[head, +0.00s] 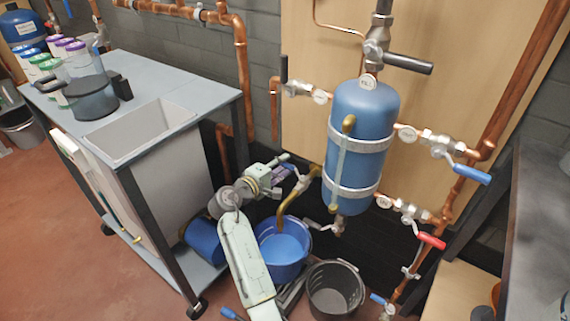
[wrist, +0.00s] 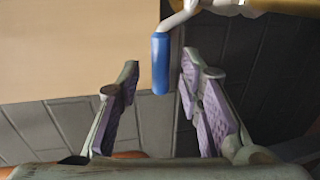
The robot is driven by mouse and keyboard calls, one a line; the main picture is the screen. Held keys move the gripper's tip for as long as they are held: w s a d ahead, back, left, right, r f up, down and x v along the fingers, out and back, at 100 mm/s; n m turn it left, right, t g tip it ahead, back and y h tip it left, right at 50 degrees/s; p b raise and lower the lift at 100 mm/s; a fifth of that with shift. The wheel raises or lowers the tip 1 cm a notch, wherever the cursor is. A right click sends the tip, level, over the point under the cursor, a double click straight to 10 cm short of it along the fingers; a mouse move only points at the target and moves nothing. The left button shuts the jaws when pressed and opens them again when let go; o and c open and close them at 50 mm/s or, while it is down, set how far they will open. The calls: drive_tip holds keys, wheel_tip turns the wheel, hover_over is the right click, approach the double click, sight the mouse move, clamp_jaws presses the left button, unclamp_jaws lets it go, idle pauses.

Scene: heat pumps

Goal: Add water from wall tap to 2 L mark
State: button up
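The wall tap (head: 302,184) has a brass spout that bends down over a blue bucket (head: 304,268). No stream shows below the spout. The tap's blue lever handle (wrist: 160,64) hangs from a white stem in the wrist view. My gripper (head: 281,170) is open, its two purple-padded fingers (wrist: 160,80) on either side of the handle. Gaps show on both sides, so the fingers are apart from it.
A blue tank (head: 364,120) with copper pipes and valves is on the wooden panel right of the tap. A dark basket (head: 334,288) stands right of the bucket. A sink cart (head: 205,95) with a clear jug (head: 88,85) and several coloured-lid containers stands left.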

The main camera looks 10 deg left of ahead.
drive_tip(key=v, duration=0.5)
drive_tip(key=shift+s+a+r, duration=0.1)
drive_tip(key=shift+s, duration=0.2)
idle(0.5)
